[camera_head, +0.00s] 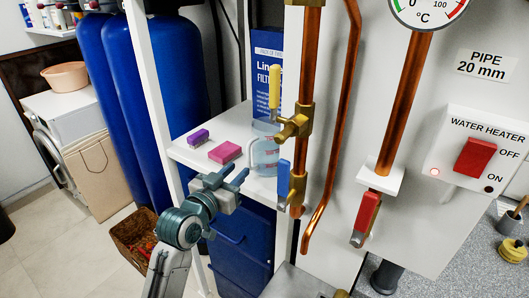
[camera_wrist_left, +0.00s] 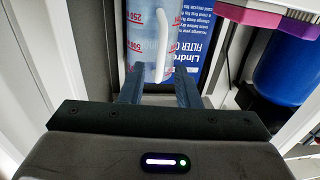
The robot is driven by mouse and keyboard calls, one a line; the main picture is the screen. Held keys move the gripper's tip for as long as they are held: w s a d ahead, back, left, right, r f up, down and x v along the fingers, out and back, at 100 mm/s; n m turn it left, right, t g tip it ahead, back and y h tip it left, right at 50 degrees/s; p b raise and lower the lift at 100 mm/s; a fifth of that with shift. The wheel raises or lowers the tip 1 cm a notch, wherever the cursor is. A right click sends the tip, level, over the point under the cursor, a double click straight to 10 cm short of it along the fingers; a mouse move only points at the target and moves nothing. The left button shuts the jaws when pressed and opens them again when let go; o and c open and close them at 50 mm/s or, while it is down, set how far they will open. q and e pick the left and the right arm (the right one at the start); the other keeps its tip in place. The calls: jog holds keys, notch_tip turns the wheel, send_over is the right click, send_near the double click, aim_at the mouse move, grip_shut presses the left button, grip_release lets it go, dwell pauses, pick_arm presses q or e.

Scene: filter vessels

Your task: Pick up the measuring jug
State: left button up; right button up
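The measuring jug (camera_head: 264,157) is clear and bluish and stands on the white shelf, partly hidden behind the pipe valves. In the left wrist view the jug (camera_wrist_left: 146,22) fills the upper middle, with red volume marks and a pale handle (camera_wrist_left: 161,45) facing my gripper. My left gripper (camera_head: 234,177) is just in front of the jug at the shelf's front edge. In the left wrist view its two fingers (camera_wrist_left: 160,84) are apart, with the handle's lower end appearing between their tips. I cannot tell whether they touch it. My right gripper is not in view.
A pink sponge (camera_head: 225,153) and a purple block (camera_head: 198,137) lie on the shelf (camera_head: 186,155) left of the jug. A blue filter box (camera_head: 266,60) stands behind. Copper pipes with yellow (camera_head: 274,86) and blue (camera_head: 283,178) valve handles are close on the right; a white post (camera_head: 150,90) is left.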

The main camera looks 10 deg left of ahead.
aim_at(248, 161)
pick_arm(q)
jog(key=shift+w+d, duration=0.2)
jog(key=shift+w, duration=0.45)
jog(key=shift+w+d, duration=0.15)
jog(key=shift+w, duration=0.15)
jog(key=shift+w+d+p, duration=0.1)
jog(key=shift+w+p, duration=0.15)
jog(key=shift+p, duration=0.05)
jog(key=p+x, duration=0.2)
jog(key=x, duration=0.2)
jog(key=shift+w+f, duration=0.15)
jog(key=shift+f, duration=0.05)
jog(key=shift+w+f, duration=0.1)
jog(key=shift+w, duration=0.15)
jog(key=shift+s, duration=0.1)
jog(key=c, duration=0.6)
grip_shut()
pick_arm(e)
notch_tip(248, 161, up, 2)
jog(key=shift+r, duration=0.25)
